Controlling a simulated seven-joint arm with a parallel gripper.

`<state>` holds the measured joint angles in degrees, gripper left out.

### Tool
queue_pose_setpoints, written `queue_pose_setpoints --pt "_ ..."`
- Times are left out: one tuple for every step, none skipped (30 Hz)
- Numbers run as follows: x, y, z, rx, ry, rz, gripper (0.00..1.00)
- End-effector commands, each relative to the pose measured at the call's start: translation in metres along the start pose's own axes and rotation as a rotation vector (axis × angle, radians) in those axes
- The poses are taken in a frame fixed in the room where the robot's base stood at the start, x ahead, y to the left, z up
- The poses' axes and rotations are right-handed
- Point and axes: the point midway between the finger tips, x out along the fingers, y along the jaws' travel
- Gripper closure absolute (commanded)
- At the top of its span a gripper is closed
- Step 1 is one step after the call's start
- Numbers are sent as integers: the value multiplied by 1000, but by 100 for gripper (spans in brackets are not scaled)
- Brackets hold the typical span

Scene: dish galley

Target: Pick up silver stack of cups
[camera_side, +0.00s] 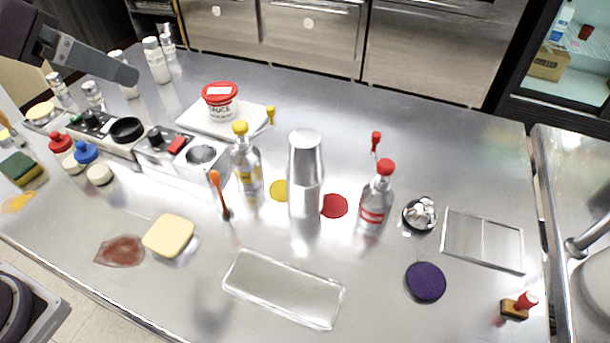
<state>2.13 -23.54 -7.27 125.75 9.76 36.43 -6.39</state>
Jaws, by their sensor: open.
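The silver stack of cups (305,165) stands upright near the middle of the steel counter, a tall shiny column. It stands between a yellow-topped bottle and a red-topped bottle, apart from both. My gripper (122,72) is at the upper left, far from the stack and above the counter. Only part of it shows, and it holds nothing that I can see. Its fingertips are hard to make out.
The yellow-topped bottle (247,165) is left of the stack; the red-topped bottle (376,200) is right. Yellow (279,190) and red (334,206) spots lie beside its base. A clear tray (283,289) lies in front. A red-lidded sauce tub (220,104) stands behind left.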

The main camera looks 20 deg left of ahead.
Motion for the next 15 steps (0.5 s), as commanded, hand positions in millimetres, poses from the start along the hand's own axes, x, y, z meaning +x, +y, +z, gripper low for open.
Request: queue_pose_setpoints --pt "16 10 -18 36 36 17 11" --pt "24 17 -30 55 67 30 11" --pt "36 28 -44 83 105 52 11" --pt "44 38 -54 99 136 72 11" --pt "52 48 -64 118 165 94 11" --pt "62 63 -76 139 203 129 11" --pt "68 75 -84 154 231 158 11" --pt "75 87 -92 168 259 189 11" --pt "83 104 -101 183 295 234 11" --pt "88 118 -107 192 322 270 11" --pt "93 131 -112 201 347 309 11" --pt "99 150 -118 209 382 364 11" --pt "102 165 -122 213 406 408 11" --pt "105 180 -125 215 431 454 11" --pt "108 200 -128 215 462 518 11"
